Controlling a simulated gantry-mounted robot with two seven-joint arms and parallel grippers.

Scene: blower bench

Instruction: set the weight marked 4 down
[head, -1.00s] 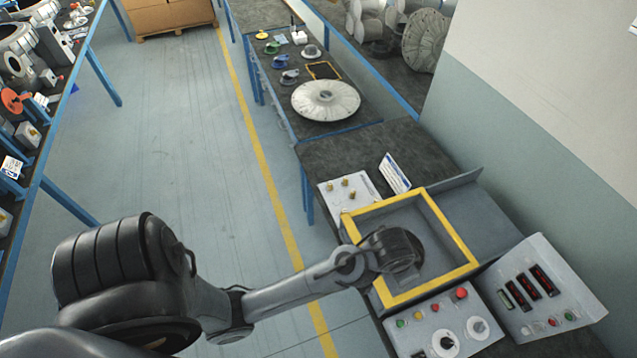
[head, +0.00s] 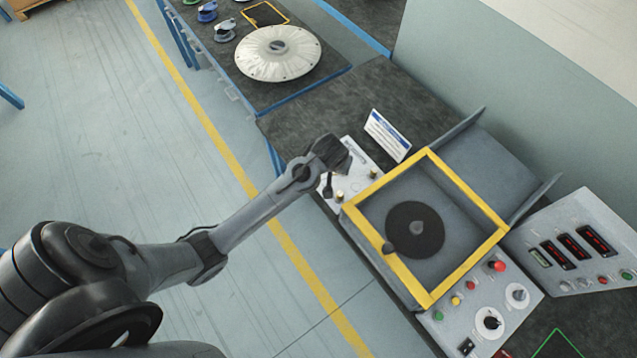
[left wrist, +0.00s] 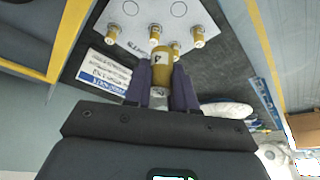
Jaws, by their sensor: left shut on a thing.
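My left gripper (head: 329,190) is over the white weight board (head: 355,161), at its near left part. In the left wrist view its two dark fingers (left wrist: 162,92) are shut on a brass weight (left wrist: 163,72) marked 4. The weight points toward the same white board (left wrist: 160,12), which has printed circles and several smaller brass weights (left wrist: 198,37) standing on it. I cannot tell whether the held weight touches the board. In the head view the fingers and wrist mostly hide the held weight. My right gripper is in neither view.
A yellow-framed box (head: 463,181) with a black disc (head: 415,230) inside stands right of the board. A blue-white sign (head: 387,135) stands behind the board. Control panels (head: 482,308) lie at front right. A large pale disc (head: 277,53) lies on the far bench.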

